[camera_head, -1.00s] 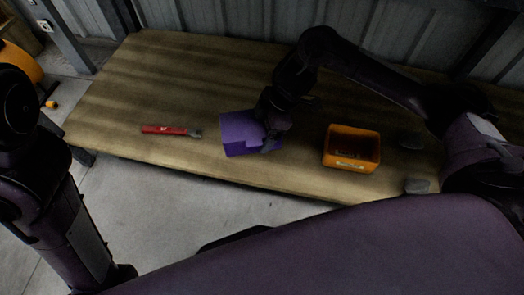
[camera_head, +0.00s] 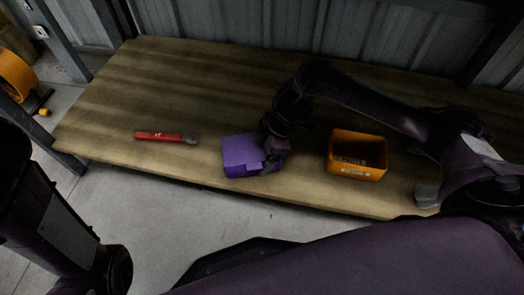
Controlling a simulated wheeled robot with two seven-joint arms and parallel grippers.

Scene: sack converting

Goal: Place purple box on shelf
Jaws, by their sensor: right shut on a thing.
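The purple box (camera_head: 240,153) is at the front edge of the wooden shelf (camera_head: 110,90), in the middle of the head view. My right gripper (camera_head: 270,160) is at the box's right side and shut on it. Part of the box's right side is hidden behind the gripper. I cannot tell whether the box touches the shelf or is a little above it. My left arm shows at the lower left, but its gripper fingers are not in view.
An orange bin (camera_head: 356,156) stands on the shelf right of the box. A red-handled tool (camera_head: 164,137) lies to the left. Grey objects (camera_head: 427,194) lie at the right. The shelf's middle and back left are clear. A corrugated metal wall (camera_head: 240,28) stands behind.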

